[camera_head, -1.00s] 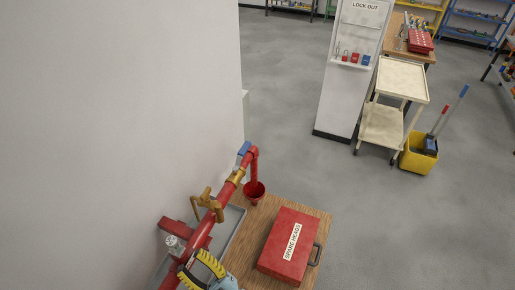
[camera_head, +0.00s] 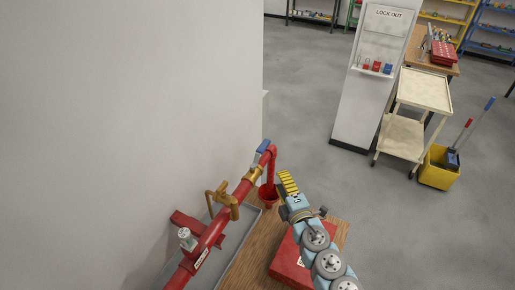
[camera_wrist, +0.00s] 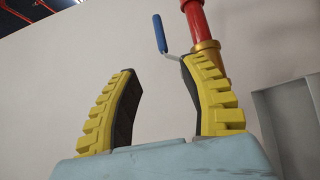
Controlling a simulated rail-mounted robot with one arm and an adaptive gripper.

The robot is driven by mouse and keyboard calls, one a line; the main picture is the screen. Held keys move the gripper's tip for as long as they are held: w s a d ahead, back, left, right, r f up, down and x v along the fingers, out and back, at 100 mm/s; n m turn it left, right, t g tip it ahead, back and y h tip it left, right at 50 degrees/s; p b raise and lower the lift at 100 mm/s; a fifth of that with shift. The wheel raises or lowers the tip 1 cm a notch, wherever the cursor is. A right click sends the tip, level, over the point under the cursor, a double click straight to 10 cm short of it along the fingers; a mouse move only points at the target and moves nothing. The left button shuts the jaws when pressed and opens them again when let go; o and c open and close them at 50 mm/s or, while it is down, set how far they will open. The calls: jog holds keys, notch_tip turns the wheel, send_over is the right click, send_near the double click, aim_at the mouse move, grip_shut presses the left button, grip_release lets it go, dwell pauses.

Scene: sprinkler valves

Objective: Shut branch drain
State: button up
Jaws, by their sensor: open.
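The branch drain is a red pipe end with a brass valve body (camera_head: 252,175) and a blue lever (camera_head: 263,146). Its elbow (camera_head: 271,160) turns down into a red funnel (camera_head: 268,195). My gripper (camera_head: 287,182), with yellow ridged fingers, is just right of the elbow and funnel in the head view. In the wrist view my gripper (camera_wrist: 159,68) is open and empty. There the blue lever (camera_wrist: 160,33) stands beyond and above the gap between the fingertips. Its grey stem runs behind the right fingertip towards the brass fitting (camera_wrist: 207,50). No contact shows.
A second brass valve (camera_head: 222,199) and a white-topped fitting (camera_head: 185,236) sit along the red pipe, close to the white wall (camera_head: 130,110). A red case (camera_head: 285,262) lies on the wooden bench (camera_head: 239,268), partly behind my arm.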

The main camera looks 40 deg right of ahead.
send_near(267, 147)
jog(key=x, duration=0.4)
jog(key=shift+w+a+r, duration=0.1)
jog(key=shift+w+r, duration=0.05)
jog(key=shift+w, duration=0.2)
jog(key=shift+w+p, duration=0.3)
jog(key=shift+w, duration=0.25)
jog(key=shift+w+d, duration=0.55)
jog(key=shift+w, duration=0.05)
jog(key=shift+w+d, duration=0.1)
jog(key=shift+w, duration=0.6)
jog(key=shift+w+d, duration=0.25)
jog(key=shift+d, duration=0.05)
jog(key=shift+x, duration=1.1)
